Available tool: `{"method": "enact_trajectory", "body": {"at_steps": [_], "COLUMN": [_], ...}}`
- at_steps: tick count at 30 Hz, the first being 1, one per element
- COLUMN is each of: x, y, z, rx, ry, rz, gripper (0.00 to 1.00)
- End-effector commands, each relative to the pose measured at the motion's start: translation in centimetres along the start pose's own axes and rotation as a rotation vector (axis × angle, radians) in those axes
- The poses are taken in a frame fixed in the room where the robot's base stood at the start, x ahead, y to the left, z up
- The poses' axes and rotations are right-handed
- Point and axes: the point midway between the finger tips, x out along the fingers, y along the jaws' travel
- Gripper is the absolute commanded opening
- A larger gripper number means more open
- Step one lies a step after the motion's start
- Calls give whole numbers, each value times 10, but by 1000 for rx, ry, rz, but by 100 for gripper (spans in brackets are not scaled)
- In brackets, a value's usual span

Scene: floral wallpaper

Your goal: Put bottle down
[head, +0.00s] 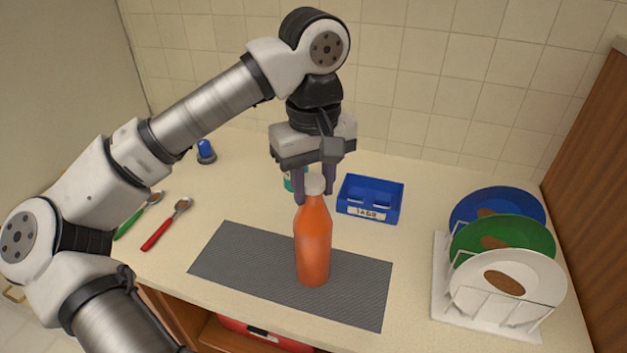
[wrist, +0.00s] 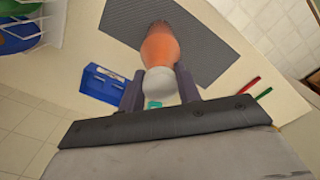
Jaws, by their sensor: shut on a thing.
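An orange bottle (head: 313,243) with a whitish cap (head: 314,184) is upright over the dark grey mat (head: 235,258) on the counter. My gripper (head: 315,190) points down and is shut on the bottle's top, one finger on each side of the cap. In the wrist view the bottle (wrist: 160,48) runs away from the fingers (wrist: 160,92) toward the mat (wrist: 200,55). The bottle's base appears at the mat's surface; I cannot tell whether it touches.
A blue bin (head: 370,199) stands behind and right of the bottle, a teal item (head: 289,184) behind the gripper. A rack (head: 440,290) with plates is at right. A red spoon (head: 162,232), a green spoon (head: 135,219) and a blue-topped object (head: 206,152) are at left. The mat's left half is clear.

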Motion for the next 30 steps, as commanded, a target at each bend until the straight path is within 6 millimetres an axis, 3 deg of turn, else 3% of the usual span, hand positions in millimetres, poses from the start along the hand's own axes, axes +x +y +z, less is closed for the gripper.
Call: {"method": "enact_trajectory", "body": {"at_steps": [2, 3, 8, 20, 30], "x": [3, 3, 2, -5, -68], "y": [0, 0, 0, 0, 0], "z": [0, 0, 0, 0, 0], "rx": [0, 0, 0, -1, -4], "ry": [1, 0, 0, 2, 5], "rz": [1, 0, 0, 0, -1], "gripper": [0, 36, 55, 55, 55]}}
